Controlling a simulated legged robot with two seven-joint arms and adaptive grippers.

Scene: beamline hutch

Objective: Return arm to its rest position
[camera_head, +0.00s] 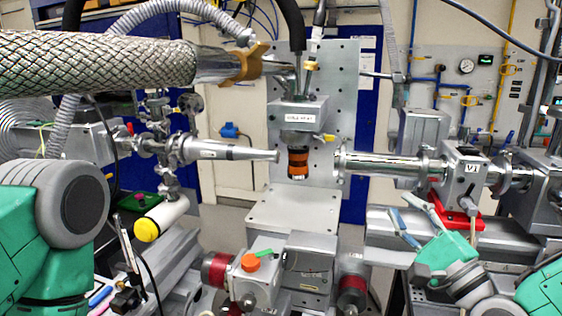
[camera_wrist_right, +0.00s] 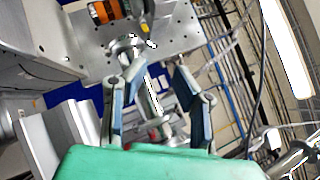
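My right gripper (camera_head: 402,204) is at the lower right of the head view, in front of the right-hand beam pipe and rail. Its two blue-grey fingers are spread apart. In the right wrist view my right gripper (camera_wrist_right: 158,72) shows open and empty, with metal pipework visible behind the gap. My right arm shows only as green and grey links at the lower right of the head view. My left arm (camera_head: 50,230) shows as a green link and grey joint at the left edge; its gripper cannot be made out.
The right beam pipe (camera_head: 385,165) and valve V1 (camera_head: 464,175) lie behind my right gripper. A red clamp (camera_head: 458,218) is close beside it. An orange-ringed sample part (camera_head: 298,162) hangs above the stage (camera_head: 292,212). A braided hose (camera_head: 95,62) crosses the upper left.

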